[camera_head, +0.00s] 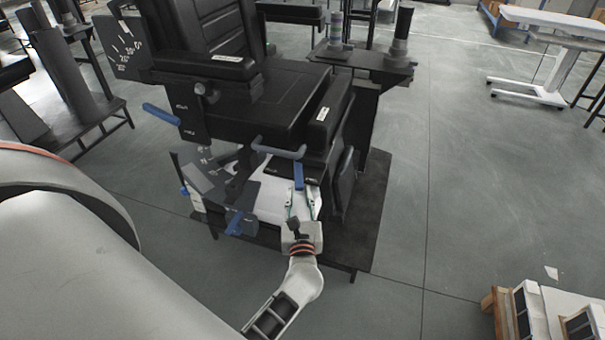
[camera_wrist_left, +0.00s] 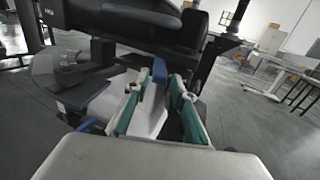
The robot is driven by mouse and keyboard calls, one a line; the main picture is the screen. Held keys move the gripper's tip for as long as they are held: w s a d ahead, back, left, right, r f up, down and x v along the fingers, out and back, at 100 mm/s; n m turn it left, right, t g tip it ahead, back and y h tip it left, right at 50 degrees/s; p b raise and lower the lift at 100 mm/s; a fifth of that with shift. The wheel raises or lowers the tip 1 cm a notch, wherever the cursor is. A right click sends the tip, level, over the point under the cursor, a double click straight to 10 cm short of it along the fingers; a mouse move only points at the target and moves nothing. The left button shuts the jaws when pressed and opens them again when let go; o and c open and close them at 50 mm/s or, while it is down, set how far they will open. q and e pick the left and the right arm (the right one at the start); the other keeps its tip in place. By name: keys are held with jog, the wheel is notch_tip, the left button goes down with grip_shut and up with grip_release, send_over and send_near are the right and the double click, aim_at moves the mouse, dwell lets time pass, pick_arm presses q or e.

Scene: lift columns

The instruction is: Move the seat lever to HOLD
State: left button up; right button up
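A black seat (camera_head: 270,95) stands on a dark base plate (camera_head: 365,215), with several blue-handled levers on its side. One upright blue lever (camera_head: 298,176) is at the front right side of the seat; the left wrist view shows it too (camera_wrist_left: 159,70). My left gripper (camera_head: 303,201) is just in front of this lever, its two fingers spread. In the left wrist view the lever stands between the fingertips (camera_wrist_left: 156,88), with gaps at the sides; I cannot tell whether it touches. No HOLD mark is readable. My right gripper is not in view.
Other blue handles are at the seat's left (camera_head: 161,114), under its front edge (camera_head: 279,150) and low at the front (camera_head: 237,222). A dark console with a cylinder (camera_head: 402,38) stands behind right.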

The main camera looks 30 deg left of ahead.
aim_at(298, 173)
pick_arm(q)
jog(key=x, duration=1)
grip_shut()
